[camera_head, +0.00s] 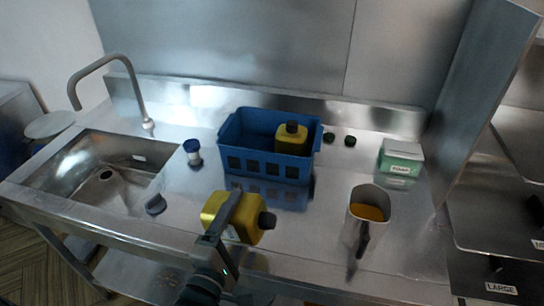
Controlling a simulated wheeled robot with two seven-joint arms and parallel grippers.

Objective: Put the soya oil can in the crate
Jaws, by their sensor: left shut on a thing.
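A yellow can with a dark cap (247,230) is held tilted on its side, its cap pointing right, in front of the crate. My left gripper (230,213) is shut on this can, and its dark arm comes up from the bottom of the view. The blue crate (262,164) stands on the steel counter behind the held can. A second yellow can with a dark cap (291,140) stands upright inside the crate at its right end. I cannot read a label on either can. My right gripper is not in view.
A steel jug with yellow contents (355,226) stands at right. A blue-capped jar (193,152) stands between sink (92,180) and crate.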

